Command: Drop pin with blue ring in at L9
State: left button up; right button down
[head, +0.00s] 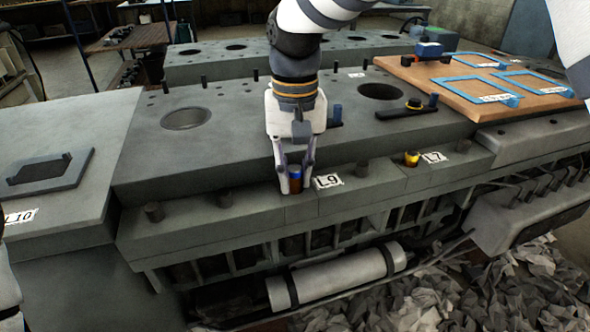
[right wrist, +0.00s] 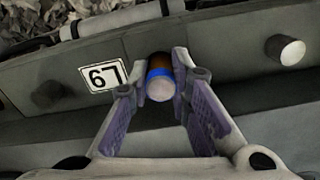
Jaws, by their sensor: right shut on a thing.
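My right gripper (head: 294,180) points down at the front ledge of the engine block, beside the L9 label (head: 329,181). It is shut on the pin with blue ring (head: 295,174), which stands between the fingertips. In the right wrist view, the pin (right wrist: 160,78) shows a pale end face, a blue band and a brown body between the fingers (right wrist: 153,85). The L9 label (right wrist: 103,75) is upside down there. The fingers hide the pin's foot, so I cannot tell whether it sits in a hole. My left gripper is not in view.
A yellow-topped pin (head: 412,158) stands by the L7 label (head: 433,157). Dark pegs (head: 154,212) stand along the ledge. A wooden board (head: 455,85) with blue frames lies at the back right. The L10 label (head: 20,216) is at the left. Loose rubble lies below the block.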

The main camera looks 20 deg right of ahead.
jog(key=shift+f, duration=0.3)
jog(key=c, duration=1.4)
grip_release()
jog(key=shift+f, duration=0.1)
jog(key=shift+o, duration=0.3)
jog(key=o, duration=0.4)
jog(key=shift+c, duration=0.2)
jog(key=shift+r, duration=3.5)
